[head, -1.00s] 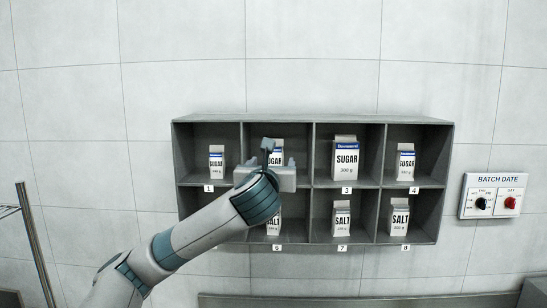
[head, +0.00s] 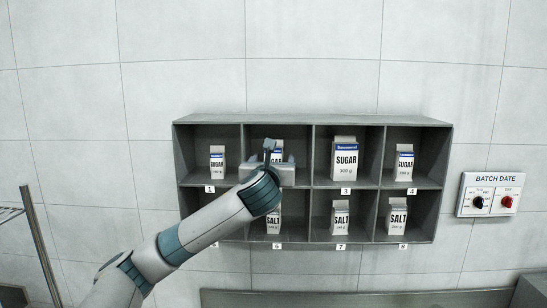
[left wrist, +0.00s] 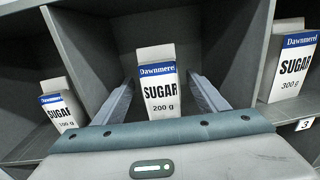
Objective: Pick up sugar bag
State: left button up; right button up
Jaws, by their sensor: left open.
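Several sugar bags stand upright in the upper row of a grey wall shelf. My left gripper (head: 268,160) is at the second upper compartment, in front of a sugar bag (head: 277,146) that it partly hides. In the left wrist view this bag (left wrist: 158,88) reads 200 g and stands between the two open fingers (left wrist: 168,98), with gaps on both sides. A smaller sugar bag (head: 217,162) marked 100 g in the left wrist view (left wrist: 58,108) is to the left. A larger 300 g bag (head: 345,160) is to the right. Another sugar bag (head: 404,163) stands in compartment 4. My right gripper is not in view.
The shelf (head: 314,119) has dividers beside the gripper. Salt bags (head: 341,218) stand in the lower row; my arm covers the lower left compartment. A batch date panel (head: 489,195) with black and red knobs is on the wall at right. A metal rack (head: 40,245) is at left.

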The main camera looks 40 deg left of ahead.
pick_arm(q)
jog(key=shift+w+a, duration=0.25)
jog(key=shift+w, duration=0.1)
jog(key=c, duration=1.3)
jog(key=shift+r, duration=0.15)
jog(key=shift+r+b, duration=1)
jog(key=shift+r, duration=0.6)
jog(key=b+v, duration=0.5)
jog(key=v, duration=1.3)
jog(key=shift+w+r, duration=0.15)
